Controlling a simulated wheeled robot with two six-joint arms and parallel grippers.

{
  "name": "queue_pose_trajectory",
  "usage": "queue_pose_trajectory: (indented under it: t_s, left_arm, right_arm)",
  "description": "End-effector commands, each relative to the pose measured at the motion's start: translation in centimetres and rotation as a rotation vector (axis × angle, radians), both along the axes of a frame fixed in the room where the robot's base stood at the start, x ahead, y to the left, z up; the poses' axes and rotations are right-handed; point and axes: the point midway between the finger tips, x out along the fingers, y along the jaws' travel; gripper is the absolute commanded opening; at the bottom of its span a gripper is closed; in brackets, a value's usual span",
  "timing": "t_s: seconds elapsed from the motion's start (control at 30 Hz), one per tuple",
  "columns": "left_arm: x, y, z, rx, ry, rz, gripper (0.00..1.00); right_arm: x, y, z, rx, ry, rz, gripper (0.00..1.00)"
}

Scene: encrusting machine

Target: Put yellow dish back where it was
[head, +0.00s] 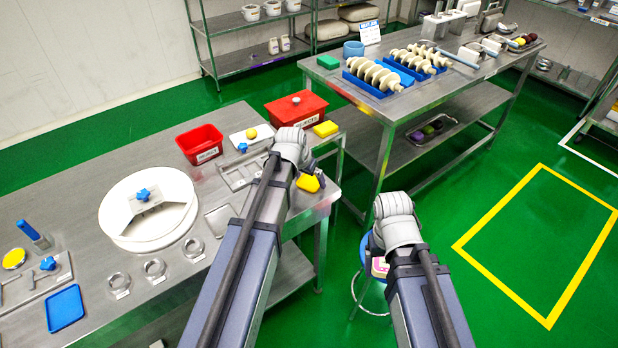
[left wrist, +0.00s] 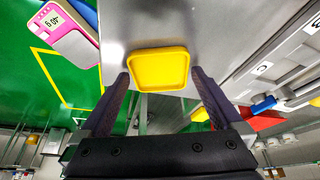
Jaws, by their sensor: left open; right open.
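A yellow dish (head: 308,183) with a raised rim is at the right-hand end of the near steel table, by its edge. In the left wrist view, the dish (left wrist: 158,70) shows between the two fingers of my open left gripper (left wrist: 160,86). I cannot tell whether the fingers touch it. In the head view, my left gripper (head: 309,168) is mostly hidden behind its wrist, close above the dish. A second yellow dish (head: 326,128) sits further back. My right gripper (head: 374,244) is open, mostly hidden by its arm, above a stool beyond the table's right end.
A red open bin (head: 200,144), a red lidded box (head: 296,107) and a white tray (head: 251,136) stand behind the left arm. A round white machine part (head: 148,207) lies left on the table. A pink-and-white device (head: 380,267) is on the stool (head: 367,291) under the right arm.

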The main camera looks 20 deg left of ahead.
Motion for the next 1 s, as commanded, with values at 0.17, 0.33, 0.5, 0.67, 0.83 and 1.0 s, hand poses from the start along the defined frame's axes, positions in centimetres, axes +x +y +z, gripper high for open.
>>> queue_pose_trajectory:
  t_s: [0.17,0.33,0.5,0.67,0.83,1.0]
  left_arm:
    - [-0.5,0.1,1.5,0.000,0.000,0.001,1.00]
    - [-1.3,0.3,3.7,0.000,0.000,0.001,1.00]
    - [-2.3,0.6,6.3,0.000,0.000,0.001,1.00]
    - [-3.2,0.9,8.7,0.000,0.000,0.000,1.00]
    - [-4.1,1.1,10.7,0.000,0.000,0.000,1.00]
    - [-4.4,1.2,11.3,0.000,0.000,0.000,1.00]
  right_arm:
    - [0.0,0.0,1.5,0.000,0.000,0.000,0.83]
    - [0.0,0.0,3.7,0.000,0.000,0.000,0.83]
    - [0.0,0.0,6.3,0.000,0.000,0.000,0.83]
    - [0.0,0.0,8.7,0.000,0.000,0.000,0.83]
    - [0.0,0.0,10.7,0.000,0.000,0.000,0.83]
    - [0.0,0.0,11.3,0.000,0.000,0.000,0.83]
